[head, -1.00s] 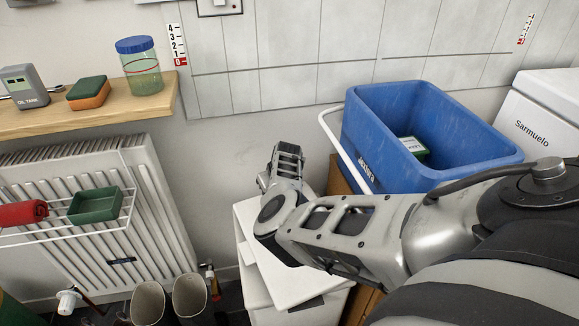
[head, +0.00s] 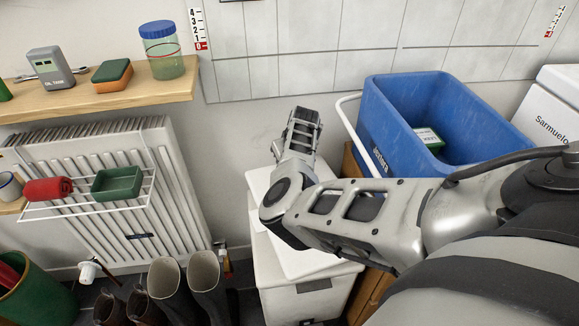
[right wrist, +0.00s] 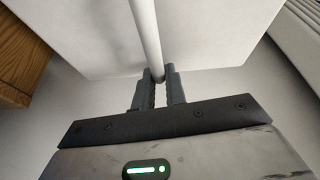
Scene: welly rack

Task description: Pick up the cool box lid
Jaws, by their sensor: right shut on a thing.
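The white cool box lid (head: 311,263) lies over the white cool box (head: 283,287) in the lower middle of the head view, partly covered by my right arm. In the right wrist view, the lid's pale flat panel (right wrist: 215,30) fills the top, with a white bar-like handle (right wrist: 146,35) in front of it. My right gripper (right wrist: 159,78) is shut on this handle. In the head view my own arm hides the right gripper. I cannot tell whether the lid is clear of the box. My left gripper is not in view.
A blue crate (head: 470,135) with a white handle stands right of the lid, beside a white Sarmuelo box (head: 553,118). Boots (head: 205,280) stand on the floor to the left. A radiator (head: 150,190) and a wooden shelf (head: 110,98) are further left.

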